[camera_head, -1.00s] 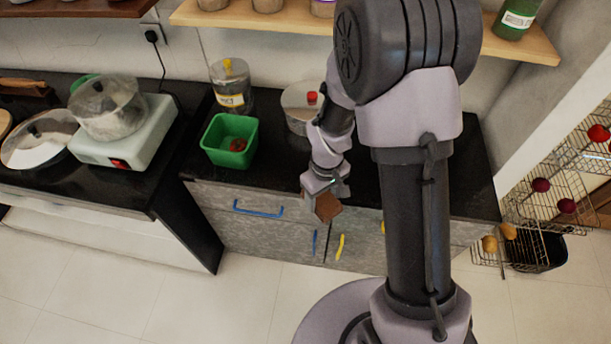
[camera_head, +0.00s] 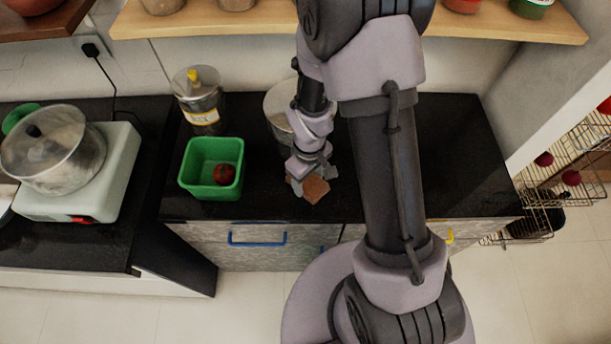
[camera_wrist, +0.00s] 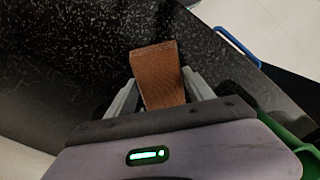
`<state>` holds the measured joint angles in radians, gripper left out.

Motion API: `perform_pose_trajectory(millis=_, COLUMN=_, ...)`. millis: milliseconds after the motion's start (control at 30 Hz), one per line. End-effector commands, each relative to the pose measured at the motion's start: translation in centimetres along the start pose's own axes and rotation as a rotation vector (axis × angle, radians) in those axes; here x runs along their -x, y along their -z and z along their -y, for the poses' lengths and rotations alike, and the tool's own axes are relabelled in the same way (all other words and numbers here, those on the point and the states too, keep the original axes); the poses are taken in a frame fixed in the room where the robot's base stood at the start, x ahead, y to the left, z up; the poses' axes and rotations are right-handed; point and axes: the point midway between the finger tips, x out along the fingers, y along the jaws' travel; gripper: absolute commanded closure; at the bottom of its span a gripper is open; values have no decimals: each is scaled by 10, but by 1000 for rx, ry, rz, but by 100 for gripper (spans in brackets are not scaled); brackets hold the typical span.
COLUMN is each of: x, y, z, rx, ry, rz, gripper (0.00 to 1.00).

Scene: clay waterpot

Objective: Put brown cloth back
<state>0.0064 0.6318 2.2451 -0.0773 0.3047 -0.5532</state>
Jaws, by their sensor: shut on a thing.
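The brown cloth (camera_head: 314,189) is a small brown piece at my gripper (camera_head: 309,181), over the front part of the dark counter in the head view. In the wrist view the cloth (camera_wrist: 159,77) stands between the two fingers of my gripper (camera_wrist: 160,90), which are shut on it. The far end of the cloth extends past the fingertips. I cannot tell whether the cloth touches the counter.
A green bin (camera_head: 212,169) with a red item stands left of my gripper. A jar (camera_head: 199,100) and a metal pot (camera_head: 282,105) stand behind. The counter (camera_head: 458,150) is clear at right. Blue-handled drawers (camera_head: 257,240) lie below.

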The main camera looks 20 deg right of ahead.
Motion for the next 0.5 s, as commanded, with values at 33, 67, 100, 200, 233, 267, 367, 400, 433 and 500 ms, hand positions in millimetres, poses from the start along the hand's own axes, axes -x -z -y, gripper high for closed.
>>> perform_pose_trajectory(millis=33, x=0, y=0, z=0, rx=0, ry=0, rz=0, gripper=83)
perform_pose_trajectory(millis=67, x=0, y=0, z=0, rx=0, ry=0, rz=0, gripper=83)
perform_pose_trajectory(millis=100, x=-2, y=0, z=0, rx=0, ry=0, rz=0, gripper=83)
perform_pose_trajectory(millis=200, x=-3, y=0, z=0, rx=0, ry=0, rz=0, gripper=31)
perform_pose_trajectory(millis=233, x=-3, y=0, z=0, rx=0, ry=0, rz=0, gripper=25)
perform_pose_trajectory(millis=267, x=-2, y=0, z=0, rx=0, ry=0, rz=0, gripper=19)
perform_pose_trajectory(millis=367, x=-2, y=0, z=0, rx=0, ry=0, rz=0, gripper=17)
perform_pose_trajectory(millis=400, x=-2, y=0, z=0, rx=0, ry=0, rz=0, gripper=17)
perform_pose_trajectory(millis=433, x=-2, y=0, z=0, rx=0, ry=0, rz=0, gripper=17)
perform_pose_trajectory(millis=500, x=-2, y=0, z=0, rx=0, ry=0, rz=0, gripper=17)
